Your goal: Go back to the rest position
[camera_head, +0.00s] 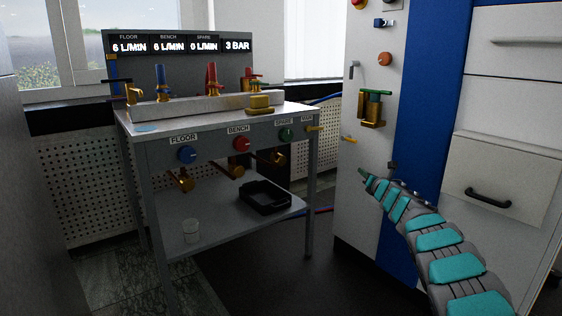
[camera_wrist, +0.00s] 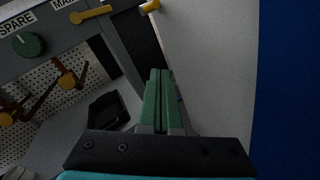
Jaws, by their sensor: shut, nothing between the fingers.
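My gripper (camera_wrist: 158,98) shows in the wrist view as two green fingers lying side by side, shut with nothing between them. In the head view my gripper (camera_head: 369,180) is at the end of my arm, in front of the white and blue cabinet and right of the bench. It looks apart from the bench and its valves. Its fingertips are small and dark there.
The grey bench (camera_head: 155,220) carries valves, a blue knob (camera_head: 187,154), a red knob (camera_head: 241,144) and a green knob (camera_head: 286,134). The white cabinet panel (camera_head: 352,215) stands close behind my arm.

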